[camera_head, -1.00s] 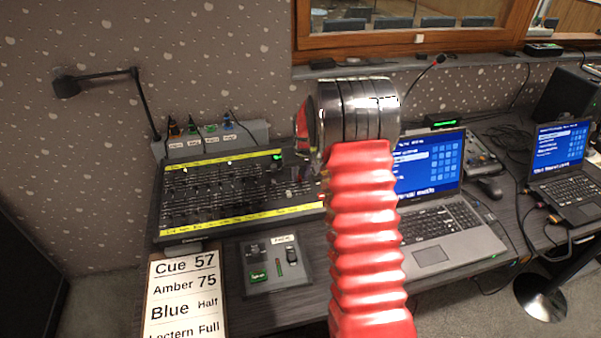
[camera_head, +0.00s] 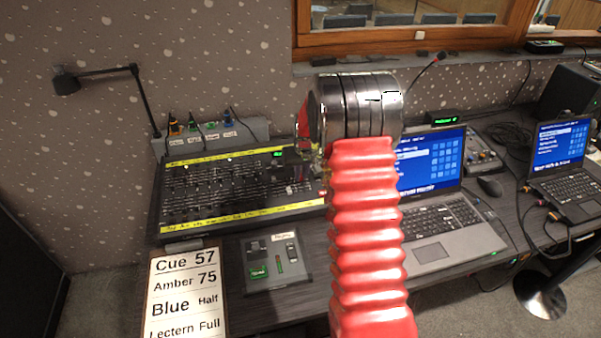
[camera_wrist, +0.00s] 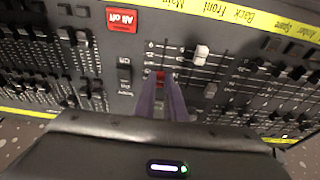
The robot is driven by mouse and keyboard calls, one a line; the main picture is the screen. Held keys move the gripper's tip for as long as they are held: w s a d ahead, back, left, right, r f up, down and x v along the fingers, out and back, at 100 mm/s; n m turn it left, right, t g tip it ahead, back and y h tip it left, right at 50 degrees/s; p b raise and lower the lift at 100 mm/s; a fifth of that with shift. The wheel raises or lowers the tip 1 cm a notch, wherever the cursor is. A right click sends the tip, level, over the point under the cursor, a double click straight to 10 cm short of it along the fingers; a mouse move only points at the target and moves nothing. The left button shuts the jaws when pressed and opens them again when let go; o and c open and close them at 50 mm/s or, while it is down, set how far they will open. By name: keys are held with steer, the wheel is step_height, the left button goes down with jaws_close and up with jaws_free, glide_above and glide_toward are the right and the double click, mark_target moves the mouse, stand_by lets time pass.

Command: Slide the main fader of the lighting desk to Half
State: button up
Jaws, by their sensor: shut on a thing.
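The lighting desk (camera_head: 240,213) is a black panel of sliders with yellow label strips. The printed words at the scale are too small to read.
In the wrist view, a white-capped fader (camera_wrist: 201,52) and a grey-capped one (camera_wrist: 210,90) stand close right of my fingers, and a red "All off" button (camera_wrist: 121,19) is at upper left. A cue card (camera_head: 183,295) and small switch box (camera_head: 277,262) lie before the desk; a laptop (camera_head: 450,220) is right.

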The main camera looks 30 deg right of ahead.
steer(key=shift+s+a, duration=0.15)
steer(key=shift+s, duration=0.35)
steer(key=shift+s+a, duration=0.15)
steer(key=shift+s, duration=0.35)
steer(key=o, duration=0.5)
steer(key=shift+c, duration=0.2)
steer(key=shift+r, duration=1.2)
steer(key=shift+r, duration=0.15)
steer(key=v, duration=1.3)
steer(key=shift+s, duration=0.2)
steer(key=shift+r, duration=0.1)
